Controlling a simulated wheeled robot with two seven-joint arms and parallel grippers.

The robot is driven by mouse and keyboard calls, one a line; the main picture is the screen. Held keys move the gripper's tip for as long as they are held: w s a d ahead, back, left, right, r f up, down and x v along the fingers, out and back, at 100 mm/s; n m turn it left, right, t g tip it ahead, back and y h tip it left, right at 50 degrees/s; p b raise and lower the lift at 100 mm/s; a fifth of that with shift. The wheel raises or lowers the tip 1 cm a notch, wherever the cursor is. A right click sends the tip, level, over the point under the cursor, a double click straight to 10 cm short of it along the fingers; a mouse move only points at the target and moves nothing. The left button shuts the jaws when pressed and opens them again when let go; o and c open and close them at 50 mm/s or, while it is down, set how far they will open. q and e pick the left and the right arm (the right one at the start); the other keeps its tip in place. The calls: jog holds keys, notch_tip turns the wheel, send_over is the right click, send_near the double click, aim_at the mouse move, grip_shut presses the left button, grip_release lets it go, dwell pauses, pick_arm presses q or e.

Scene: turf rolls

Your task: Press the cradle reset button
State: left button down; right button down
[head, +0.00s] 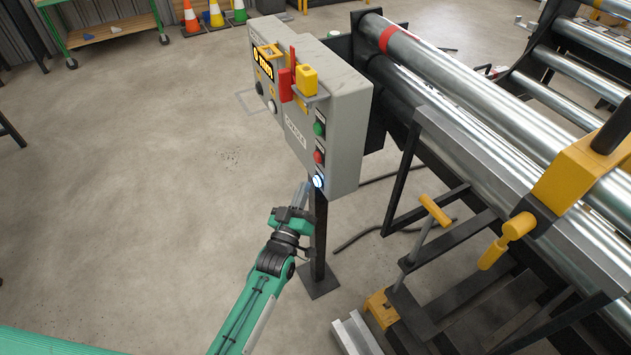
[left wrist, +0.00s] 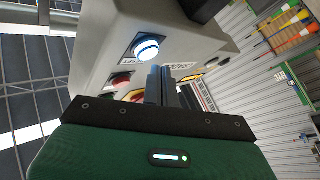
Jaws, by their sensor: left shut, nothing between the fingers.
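The grey control box (head: 335,95) stands on a dark post beside the roller machine. Its front has a green button (head: 319,128), a red button (head: 319,156) and, lowest, a lit blue-white button (head: 318,181). I cannot read a reset label. My left gripper (head: 303,192) is shut and empty, just left of the lit button and close to it. In the left wrist view the lit button (left wrist: 147,47) is large, just beyond and left of my shut fingertips (left wrist: 163,70); there is a visible gap. My right gripper is not in view.
Steel rollers (head: 450,85) and yellow clamps (head: 580,170) fill the right side. A red lever (head: 286,84) and yellow parts (head: 306,80) stick out from the box. Cones (head: 215,14) and a green-framed bench (head: 105,30) stand far back. The floor at left is clear.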

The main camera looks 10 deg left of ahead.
pick_arm(q)
jog(key=shift+w+d, duration=0.1)
jog(key=shift+d, duration=0.05)
dwell(0.7)
jog(key=shift+w+d, duration=0.15)
jog(key=shift+d, duration=0.1)
jog(key=shift+w+d, duration=0.25)
jog(key=shift+d, duration=0.1)
dwell(0.7)
jog(key=shift+s+a, duration=0.5)
jog(key=shift+a, duration=0.2)
jog(key=shift+p, duration=0.3)
jog(key=s+a, duration=0.1)
jog(key=s+a+p, duration=0.1)
jog(key=a, duration=0.2)
jog(key=shift+s+a+p, duration=0.1)
jog(key=shift+s+p, duration=0.25)
jog(key=shift+s, duration=0.05)
